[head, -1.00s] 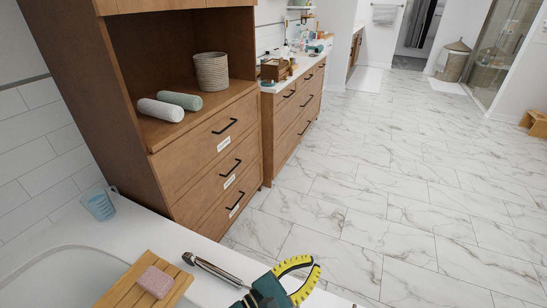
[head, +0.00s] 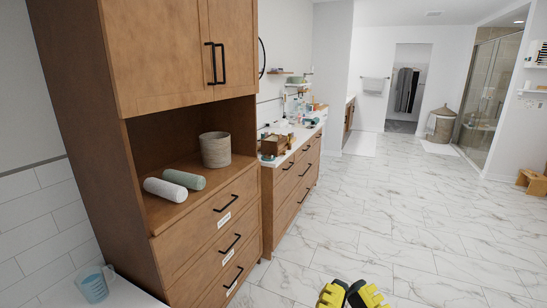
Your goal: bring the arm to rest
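My gripper (head: 352,293) shows at the bottom edge of the head view, in front of the marble floor. Its yellow and black fingers point up into the picture, and the rest of it is cut off by the frame edge. Whether the fingers are apart or together is not clear at this angle. No held object shows in the visible part.
A wooden cabinet (head: 188,80) stands at left, with two rolled towels (head: 173,187) and a woven basket (head: 215,150) on its shelf. A clear cup (head: 94,284) sits on the white ledge at lower left. The tiled floor (head: 420,220) is open at right.

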